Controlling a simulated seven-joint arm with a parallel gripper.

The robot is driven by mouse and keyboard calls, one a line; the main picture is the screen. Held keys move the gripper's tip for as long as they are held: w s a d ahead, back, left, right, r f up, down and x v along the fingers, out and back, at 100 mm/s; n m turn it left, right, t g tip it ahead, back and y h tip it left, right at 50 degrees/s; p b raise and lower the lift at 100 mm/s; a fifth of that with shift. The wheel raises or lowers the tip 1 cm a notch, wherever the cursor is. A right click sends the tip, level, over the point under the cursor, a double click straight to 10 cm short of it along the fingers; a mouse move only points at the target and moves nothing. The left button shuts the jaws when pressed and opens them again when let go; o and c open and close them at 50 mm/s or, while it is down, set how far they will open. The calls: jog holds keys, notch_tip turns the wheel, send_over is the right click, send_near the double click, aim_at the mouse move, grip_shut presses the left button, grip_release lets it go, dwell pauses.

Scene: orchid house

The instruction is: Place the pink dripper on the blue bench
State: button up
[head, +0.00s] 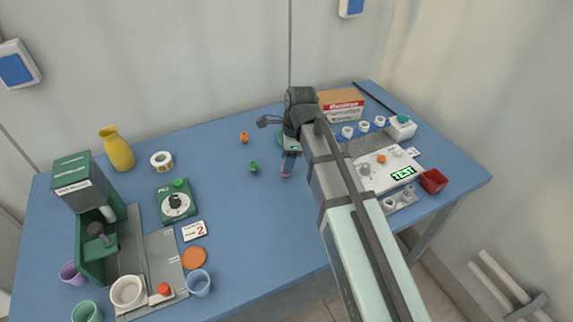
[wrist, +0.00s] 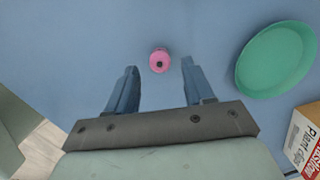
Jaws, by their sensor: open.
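The pink dripper (wrist: 159,61) is a small round piece with a dark centre. In the wrist view it rests on the blue bench (wrist: 110,30), just beyond my fingertips and between their lines. It also shows in the head view as a small pink spot (head: 284,175) by the end of my gripper. My gripper (wrist: 160,72) is open and empty, with its two blue fingers apart on either side below the dripper. No contact between finger and dripper shows. The blue bench also spans the head view (head: 270,220).
A green dish (wrist: 276,60) lies right of the dripper, with a plant-caps box (wrist: 308,140) nearby. A green dripper (head: 253,167) and an orange one (head: 244,137) stand to the left. A red tray (head: 433,181) is at the right. The bench's middle front is clear.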

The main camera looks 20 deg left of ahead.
notch_tip(320, 180, up, 9)
jog(key=d, duration=0.1)
jog(key=shift+w+d, duration=0.15)
jog(key=shift+w, duration=0.15)
